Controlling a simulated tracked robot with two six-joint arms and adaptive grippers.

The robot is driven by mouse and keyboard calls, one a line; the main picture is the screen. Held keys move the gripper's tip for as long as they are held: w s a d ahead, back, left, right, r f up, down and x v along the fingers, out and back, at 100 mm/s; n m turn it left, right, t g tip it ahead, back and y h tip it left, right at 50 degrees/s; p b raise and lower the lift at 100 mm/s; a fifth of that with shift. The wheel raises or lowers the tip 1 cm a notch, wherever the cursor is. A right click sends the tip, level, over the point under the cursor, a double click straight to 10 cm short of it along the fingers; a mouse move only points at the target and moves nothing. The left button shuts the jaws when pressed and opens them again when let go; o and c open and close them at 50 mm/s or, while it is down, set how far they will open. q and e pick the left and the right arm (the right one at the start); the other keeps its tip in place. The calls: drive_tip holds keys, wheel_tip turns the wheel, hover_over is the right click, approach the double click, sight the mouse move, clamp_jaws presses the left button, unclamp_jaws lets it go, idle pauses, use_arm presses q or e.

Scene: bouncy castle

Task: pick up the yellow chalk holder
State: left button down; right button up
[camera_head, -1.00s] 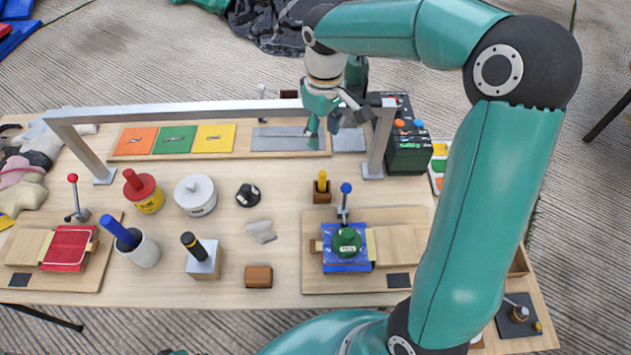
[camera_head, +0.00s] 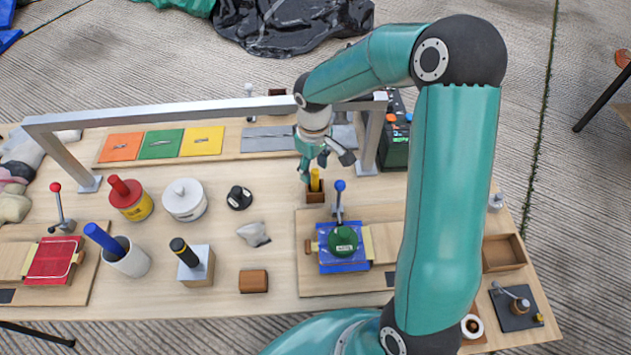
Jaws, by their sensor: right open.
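The yellow chalk holder (camera_head: 315,180) stands upright in a small brown wooden block (camera_head: 315,196), at the middle right of the table. My right gripper (camera_head: 326,165) is open. Its fingers are just above and around the top of the yellow holder in this view; whether they touch it I cannot tell. Part of the holder's top is close behind the fingers. My left gripper is out of view.
A grey metal bar frame (camera_head: 200,114) spans the back of the table. In front stand a board with a blue pad and green stamp (camera_head: 343,240), a blue-knobbed lever (camera_head: 339,200), a white jar (camera_head: 184,200) and a red-topped jar (camera_head: 131,200).

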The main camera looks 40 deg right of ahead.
sight(315, 180)
drive_tip(key=shift+f+p, duration=0.45)
drive_tip(key=shift+f, duration=2.25)
drive_tip(key=shift+s, duration=0.1)
drive_tip(key=shift+d, duration=0.1)
clamp_jaws()
